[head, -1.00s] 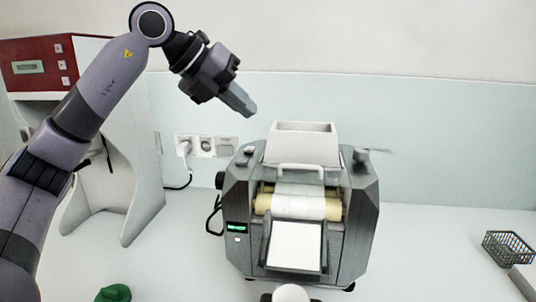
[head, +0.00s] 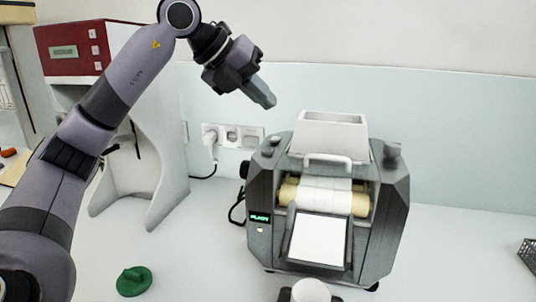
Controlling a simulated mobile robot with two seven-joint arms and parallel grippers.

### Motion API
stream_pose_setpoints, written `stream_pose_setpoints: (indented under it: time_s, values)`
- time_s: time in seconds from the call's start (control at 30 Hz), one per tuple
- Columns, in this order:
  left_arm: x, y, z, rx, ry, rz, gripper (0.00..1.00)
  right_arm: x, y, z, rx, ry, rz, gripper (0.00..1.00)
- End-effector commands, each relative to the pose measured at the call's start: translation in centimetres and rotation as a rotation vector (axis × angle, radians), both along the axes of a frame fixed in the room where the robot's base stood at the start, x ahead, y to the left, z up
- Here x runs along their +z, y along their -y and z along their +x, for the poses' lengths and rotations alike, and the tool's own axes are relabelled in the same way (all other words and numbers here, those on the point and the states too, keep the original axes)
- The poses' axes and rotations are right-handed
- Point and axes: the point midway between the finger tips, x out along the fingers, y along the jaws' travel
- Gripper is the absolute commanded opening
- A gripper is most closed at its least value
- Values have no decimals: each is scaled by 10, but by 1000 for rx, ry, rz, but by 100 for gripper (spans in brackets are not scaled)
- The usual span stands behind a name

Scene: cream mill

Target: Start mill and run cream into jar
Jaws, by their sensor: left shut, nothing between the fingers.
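The grey cream mill (head: 262,200) stands on the white bench, with a white hopper (head: 330,135) on top. White material coats the middle of its pale yellow rollers (head: 289,193), and a white surface covers the sloping front chute (head: 318,240). Its left front has a lit green display (head: 260,218) with a small button below it. A round white thing (head: 311,291), perhaps the jar, is cut off at the bottom edge below the chute. My left gripper (head: 266,98) is shut and empty, in the air above and left of the mill, touching nothing. My right gripper is out of view.
A red-topped white machine (head: 70,52) stands at left, partly behind my left arm. A green lid-like piece (head: 134,281) lies on the bench at front left. A dark wire basket (head: 529,255) is at the right edge. Wall sockets (head: 232,136) hold a plug.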

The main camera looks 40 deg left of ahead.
Motion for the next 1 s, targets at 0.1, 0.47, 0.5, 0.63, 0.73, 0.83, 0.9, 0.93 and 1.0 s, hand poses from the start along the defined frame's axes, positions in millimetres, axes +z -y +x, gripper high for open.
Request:
stream_pose_setpoints:
  time_s: [0.1,0.47,0.5,0.63,0.73,0.83,0.9,0.93,1.0]
  values:
    - [-22,0,0,-1,-1,0,0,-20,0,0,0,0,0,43]
    - [-61,0,0,0,-1,-1,0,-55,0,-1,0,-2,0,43]
    - [-62,0,0,0,0,0,0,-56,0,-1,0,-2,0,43]
    - [-63,0,0,0,0,0,0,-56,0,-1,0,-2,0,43]
    - [-62,0,0,0,0,0,0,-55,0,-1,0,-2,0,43]
    - [-62,0,0,0,0,0,0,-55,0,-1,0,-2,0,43]
    - [-62,0,0,0,0,0,0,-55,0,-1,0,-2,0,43]
    - [-62,0,0,0,0,0,0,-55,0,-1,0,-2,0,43]
    - [-62,0,0,0,0,0,0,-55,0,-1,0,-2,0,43]
